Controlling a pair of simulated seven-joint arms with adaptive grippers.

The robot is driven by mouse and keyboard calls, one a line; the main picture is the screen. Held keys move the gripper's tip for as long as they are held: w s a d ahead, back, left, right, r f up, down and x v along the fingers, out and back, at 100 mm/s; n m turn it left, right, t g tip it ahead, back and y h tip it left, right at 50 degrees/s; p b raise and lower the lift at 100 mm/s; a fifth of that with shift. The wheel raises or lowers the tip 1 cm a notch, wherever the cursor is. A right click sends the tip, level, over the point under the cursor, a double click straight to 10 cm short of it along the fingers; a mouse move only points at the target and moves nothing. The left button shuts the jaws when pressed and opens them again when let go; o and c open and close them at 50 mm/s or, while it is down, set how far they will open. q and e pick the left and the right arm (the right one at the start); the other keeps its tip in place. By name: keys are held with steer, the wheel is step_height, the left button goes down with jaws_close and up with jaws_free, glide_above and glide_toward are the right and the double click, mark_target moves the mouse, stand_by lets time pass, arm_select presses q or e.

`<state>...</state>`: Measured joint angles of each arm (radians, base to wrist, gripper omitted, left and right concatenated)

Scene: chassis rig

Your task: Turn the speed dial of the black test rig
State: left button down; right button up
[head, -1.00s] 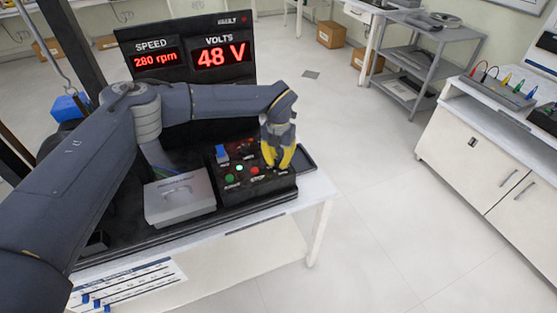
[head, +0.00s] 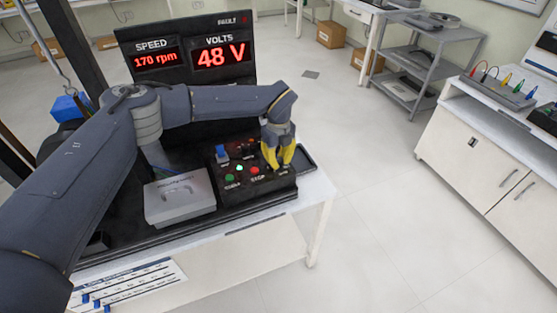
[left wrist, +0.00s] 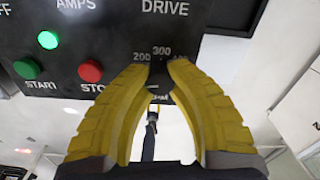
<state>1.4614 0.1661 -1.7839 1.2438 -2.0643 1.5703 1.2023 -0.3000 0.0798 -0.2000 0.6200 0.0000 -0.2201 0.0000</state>
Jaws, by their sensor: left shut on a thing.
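The black test rig's control panel (head: 232,192) sits on the table, with a green button (head: 229,177), a red button (head: 255,170) and a blue switch (head: 221,153). My left gripper (head: 279,166) reaches down to the panel's right end. In the left wrist view its yellow fingers (left wrist: 160,70) are closed about the speed dial (left wrist: 159,68), mostly hidden between the tips, below the marks 200 and 300. The display (head: 190,50) reads 170 rpm and 48 V. My right gripper is not in view.
A grey box (head: 180,200) stands on the rig left of the panel. A dark tray (head: 306,159) lies beside the panel's right end. A white cabinet (head: 490,180) stands at the right, with clear floor between it and the table.

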mark_target(278, 160)
arm_select(q)
steer(key=n, duration=0.6)
steer(key=shift+n, duration=0.4)
stand_by(0.4)
steer(key=c, duration=1.1)
jaws_free()
steer(key=shift+o, duration=0.2)
steer(key=shift+r, duration=0.1)
step_height(278, 160, up, 12)
